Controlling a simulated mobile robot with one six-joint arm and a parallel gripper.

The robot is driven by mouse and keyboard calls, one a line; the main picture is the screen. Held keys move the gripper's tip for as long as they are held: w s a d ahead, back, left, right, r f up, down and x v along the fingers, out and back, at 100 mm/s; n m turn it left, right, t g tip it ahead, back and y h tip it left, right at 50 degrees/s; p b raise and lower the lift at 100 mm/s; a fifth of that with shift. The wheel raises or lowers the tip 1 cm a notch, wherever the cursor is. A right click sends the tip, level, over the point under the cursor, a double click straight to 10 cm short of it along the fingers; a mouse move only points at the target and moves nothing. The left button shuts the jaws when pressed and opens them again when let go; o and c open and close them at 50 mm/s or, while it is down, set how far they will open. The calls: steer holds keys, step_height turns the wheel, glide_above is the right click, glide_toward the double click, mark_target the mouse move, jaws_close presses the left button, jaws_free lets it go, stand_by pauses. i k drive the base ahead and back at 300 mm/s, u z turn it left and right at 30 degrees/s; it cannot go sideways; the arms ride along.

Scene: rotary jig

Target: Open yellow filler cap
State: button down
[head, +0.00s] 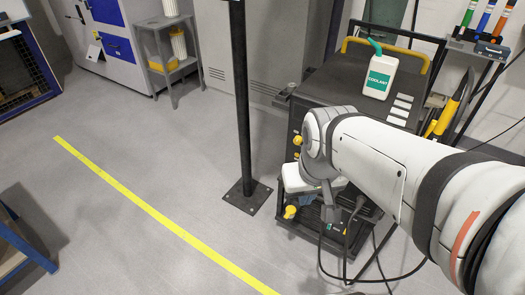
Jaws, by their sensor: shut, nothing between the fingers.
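A yellow cap (290,212) shows low on the front left of the dark cart (318,88), just left of my arm's end. It looks like the yellow filler cap, and it is small in this view. My gripper (331,214) is a small grey shape pointing down beside the cart's lower front, a little right of the cap. It appears apart from the cap and holds nothing. My white arm reaches in from the right and hides much of the cart's front.
A dark post (242,100) stands on a floor plate left of the cart. A white coolant jug (380,76) stands on the cart top. Dark cables (345,280) loop below my arm. Open floor with a yellow line (150,205) lies left.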

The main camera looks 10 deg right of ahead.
mark_target(290, 210)
steer(key=u, duration=2.1)
steer(key=k, duration=0.95)
steer(key=z, duration=2.75)
